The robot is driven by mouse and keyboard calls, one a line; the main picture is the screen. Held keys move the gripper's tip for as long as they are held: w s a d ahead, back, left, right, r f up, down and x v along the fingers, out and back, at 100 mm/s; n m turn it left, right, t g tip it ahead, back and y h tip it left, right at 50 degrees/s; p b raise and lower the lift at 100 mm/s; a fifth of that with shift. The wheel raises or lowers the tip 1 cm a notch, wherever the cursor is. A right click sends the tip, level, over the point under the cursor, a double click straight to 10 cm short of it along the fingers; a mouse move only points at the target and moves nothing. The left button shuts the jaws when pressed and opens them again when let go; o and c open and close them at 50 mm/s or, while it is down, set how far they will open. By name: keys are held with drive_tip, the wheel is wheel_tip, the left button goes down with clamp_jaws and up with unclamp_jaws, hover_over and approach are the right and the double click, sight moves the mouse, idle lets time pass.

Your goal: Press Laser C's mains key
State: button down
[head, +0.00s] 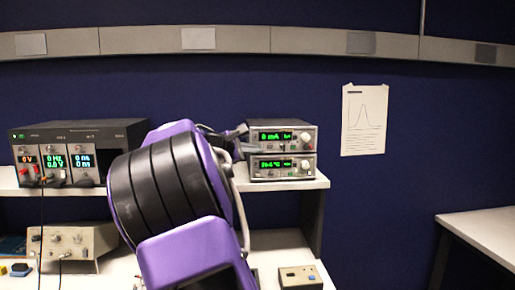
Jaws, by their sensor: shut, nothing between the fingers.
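Two stacked grey instrument units stand on the shelf right of centre. The upper unit (283,137) has a green display reading about 0 mA and a knob. The lower unit (283,167) has a green display that seems to read a temperature. I cannot read a Laser C label or make out a mains key. My purple and black arm fills the middle of the view. My gripper (238,132) shows small and partly hidden beyond the arm, at the left side of the upper unit. It is shut and empty; I cannot tell whether it touches the unit.
A black rack (80,150) with several lit modules stands on the left shelf. Below it is a beige instrument (72,242) with cables. A small box (300,277) lies on the lower bench. A white table (485,230) is at right.

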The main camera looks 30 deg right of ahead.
drive_tip(key=shift+s+a+f+b, duration=0.2)
drive_tip(key=shift+s+b, duration=0.15)
drive_tip(key=shift+b, duration=0.15)
drive_tip(key=shift+s+a+r, duration=0.15)
drive_tip(key=shift+s, duration=0.15)
drive_tip(key=s+b, duration=0.1)
drive_tip(key=s+a+b, duration=0.1)
drive_tip(key=s+b, duration=0.1)
drive_tip(key=s+a+b, duration=0.1)
drive_tip(key=shift+s, duration=0.3)
drive_tip(key=shift+a, duration=0.1)
idle(0.7)
